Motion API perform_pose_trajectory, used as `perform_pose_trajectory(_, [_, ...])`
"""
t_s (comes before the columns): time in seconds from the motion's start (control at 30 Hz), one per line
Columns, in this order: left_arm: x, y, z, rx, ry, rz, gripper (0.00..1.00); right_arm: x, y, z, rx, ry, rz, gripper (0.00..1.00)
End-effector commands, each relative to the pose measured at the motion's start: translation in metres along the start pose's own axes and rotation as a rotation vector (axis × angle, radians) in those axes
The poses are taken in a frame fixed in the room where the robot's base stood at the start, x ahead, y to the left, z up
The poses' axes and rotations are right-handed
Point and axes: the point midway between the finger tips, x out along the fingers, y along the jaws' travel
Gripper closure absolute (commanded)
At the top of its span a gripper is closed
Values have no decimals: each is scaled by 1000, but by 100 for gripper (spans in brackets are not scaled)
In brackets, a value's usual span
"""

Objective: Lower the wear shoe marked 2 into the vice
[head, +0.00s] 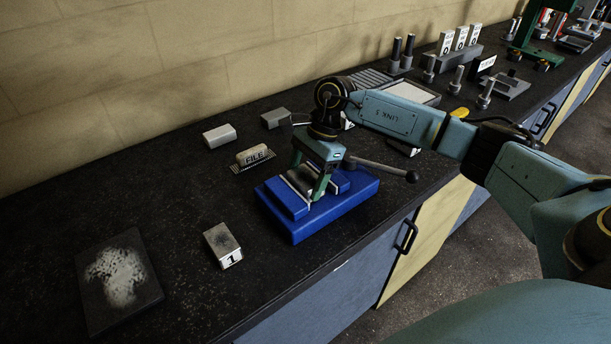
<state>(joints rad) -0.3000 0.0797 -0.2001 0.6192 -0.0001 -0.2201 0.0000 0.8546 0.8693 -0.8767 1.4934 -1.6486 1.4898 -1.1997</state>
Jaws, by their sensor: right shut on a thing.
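The blue vice (333,208) stands on the dark bench, with its handle sticking out to the right. My right gripper (308,182) reaches down over the vice, its green fingers at the jaws. It is shut on a grey piece that fits the wear shoe; the piece is mostly hidden between the fingers and jaws, and no mark 2 can be read. I cannot tell how deep it sits in the vice. Another grey block, marked 1 (222,245), lies on the bench to the left and nearer. My left gripper is out of view.
A FILE block (254,155) and two grey blocks (219,136) (275,118) lie behind the vice to the left. A dark plate with a pale patch (118,281) lies front left. Posts, numbered cards and a tray (413,93) crowd the back right. The bench's front edge is close to the vice.

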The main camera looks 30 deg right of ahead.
Motion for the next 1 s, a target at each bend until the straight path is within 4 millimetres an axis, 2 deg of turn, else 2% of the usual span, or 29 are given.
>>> perform_pose_trajectory(0.07, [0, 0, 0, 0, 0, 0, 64, -3, -2, 2, -2, -3, -7, 95])
perform_pose_trajectory(0.1, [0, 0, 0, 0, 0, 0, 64, -3, -2, 2, -2, -3, -7, 26])
perform_pose_trajectory(0.3, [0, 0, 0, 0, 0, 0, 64, -2, -1, 1, -1, -2, -4, 2])
perform_pose_trajectory(0.53, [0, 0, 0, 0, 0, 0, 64, 2, 1, -1, 2, 2, 5, 2])
perform_pose_trajectory(0.67, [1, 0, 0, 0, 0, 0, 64, -5, 0, -1, 1, 2, 1, 2])
perform_pose_trajectory(0.77, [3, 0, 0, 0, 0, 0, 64, -20, 0, -1, 1, 3, -2, 2])
perform_pose_trajectory(1.0, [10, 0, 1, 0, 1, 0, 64, -74, -1, -1, 0, 1, -6, 2])
